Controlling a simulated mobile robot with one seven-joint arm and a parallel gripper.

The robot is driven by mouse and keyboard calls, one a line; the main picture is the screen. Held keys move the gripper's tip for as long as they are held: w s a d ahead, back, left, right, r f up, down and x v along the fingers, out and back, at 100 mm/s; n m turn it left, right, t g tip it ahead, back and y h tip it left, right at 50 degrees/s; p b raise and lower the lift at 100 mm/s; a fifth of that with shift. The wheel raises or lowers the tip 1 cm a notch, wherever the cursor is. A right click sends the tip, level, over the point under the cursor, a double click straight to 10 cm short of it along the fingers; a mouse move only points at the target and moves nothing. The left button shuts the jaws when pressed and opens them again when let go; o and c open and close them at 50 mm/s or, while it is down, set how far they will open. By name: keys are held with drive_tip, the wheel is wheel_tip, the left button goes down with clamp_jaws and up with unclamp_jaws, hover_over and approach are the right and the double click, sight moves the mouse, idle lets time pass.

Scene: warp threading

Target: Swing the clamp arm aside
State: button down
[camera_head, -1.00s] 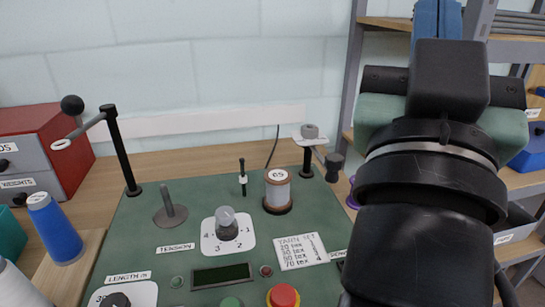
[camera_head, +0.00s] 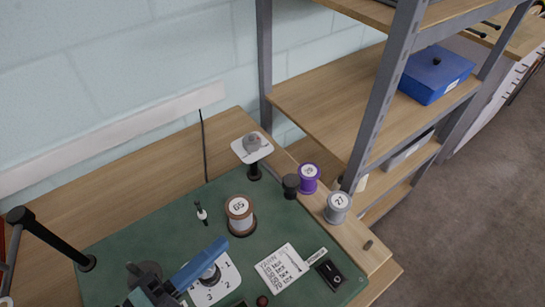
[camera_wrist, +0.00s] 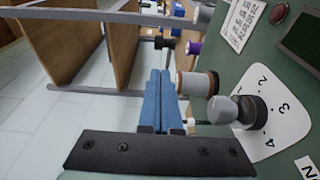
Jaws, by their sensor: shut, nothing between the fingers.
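My gripper (camera_head: 221,244) is shut and empty, its blue fingers above the green panel (camera_head: 120,222) beside the numbered dial. It also shows in the wrist view (camera_wrist: 158,73). A black post (camera_head: 50,238) stands at the panel's left, its grey arm cut off by the picture's left edge. At the panel's far right, a short black post (camera_head: 254,172) carries a white plate (camera_head: 242,153) with a grey knob. A black knob (camera_head: 291,188) is just right of it. I cannot tell which of these is the clamp arm. My gripper appears apart from both posts.
A brown spool marked 65 (camera_head: 240,210) stands near my fingertips, with a small black-and-white peg (camera_head: 201,212) behind it. A purple spool (camera_head: 309,176) and a grey spool (camera_head: 338,205) stand at the right. A shelf rack (camera_head: 375,115) holds a blue box (camera_head: 436,76).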

drive_tip(key=d, duration=0.1)
drive_tip(key=p, duration=0.3)
approach(297, 189)
drive_tip(key=w, duration=0.1)
drive_tip(key=w+d, duration=0.1)
drive_tip(key=w, duration=0.1)
drive_tip(key=w+d, duration=0.1)
drive_tip(key=w, duration=0.1)
drive_tip(key=shift+w+d, duration=0.1)
drive_tip(key=shift+d, duration=0.15)
drive_tip(key=d, duration=0.1)
drive_tip(key=w+d, duration=0.1)
drive_tip(key=shift+w+d+f+b, duration=0.1)
drive_tip(key=shift+w+d+b, duration=0.05)
drive_tip(key=shift+d+b, duration=0.25)
drive_tip(key=shift+w+d, duration=0.2)
drive_tip(key=shift+d, duration=0.2)
